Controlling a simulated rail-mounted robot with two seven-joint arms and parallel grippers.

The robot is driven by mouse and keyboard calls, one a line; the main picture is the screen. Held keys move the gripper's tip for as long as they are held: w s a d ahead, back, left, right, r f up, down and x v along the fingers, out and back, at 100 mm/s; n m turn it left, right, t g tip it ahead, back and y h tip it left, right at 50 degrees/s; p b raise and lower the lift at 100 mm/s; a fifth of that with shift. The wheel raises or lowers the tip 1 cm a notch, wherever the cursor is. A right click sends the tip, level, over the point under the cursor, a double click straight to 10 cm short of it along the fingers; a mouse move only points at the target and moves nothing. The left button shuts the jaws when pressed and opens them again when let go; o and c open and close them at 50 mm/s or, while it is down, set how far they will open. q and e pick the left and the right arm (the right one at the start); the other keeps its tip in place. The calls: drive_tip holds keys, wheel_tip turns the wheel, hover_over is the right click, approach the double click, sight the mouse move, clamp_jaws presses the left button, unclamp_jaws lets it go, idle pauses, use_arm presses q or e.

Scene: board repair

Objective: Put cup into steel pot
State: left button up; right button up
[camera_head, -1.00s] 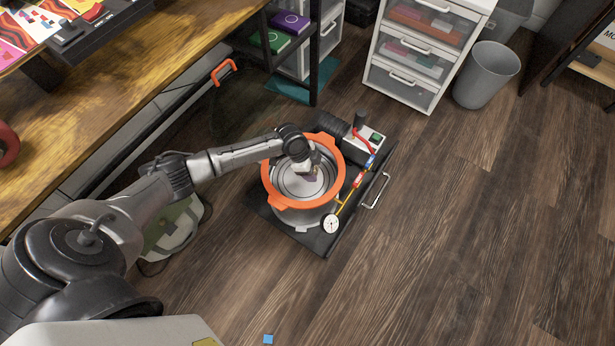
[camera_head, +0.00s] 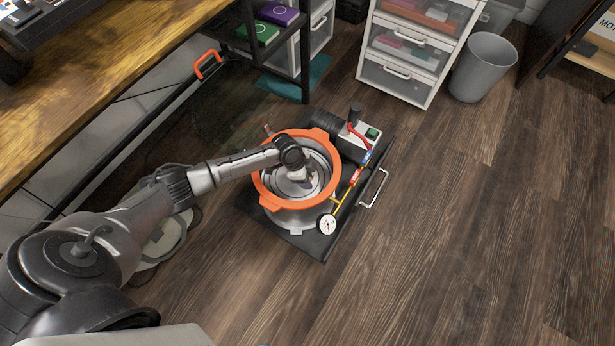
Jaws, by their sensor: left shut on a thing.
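The steel pot (camera_head: 297,214) with an orange rim stands on a dark base plate on the floor. My left gripper (camera_head: 305,186) is over the pot's opening, inside the ring of the orange rim as seen from above. It is shut on a small dark purplish thing, likely the cup, which is mostly hidden by the gripper. I cannot tell whether the held thing touches the pot's bottom. My right gripper is not in view.
A pump unit (camera_head: 361,136), a dial gauge (camera_head: 327,224) and a metal handle (camera_head: 375,188) sit beside the pot. A wooden table (camera_head: 90,90) is at the left. A drawer cabinet (camera_head: 400,85) and grey bin (camera_head: 483,67) stand behind. The floor at right is clear.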

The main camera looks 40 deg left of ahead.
use_arm(q)
drive_tip(key=shift+s, duration=0.1)
drive_tip(key=o, duration=0.5)
drive_tip(key=shift+f, duration=0.1)
drive_tip(key=o, duration=0.4)
drive_tip(key=shift+o, duration=0.2)
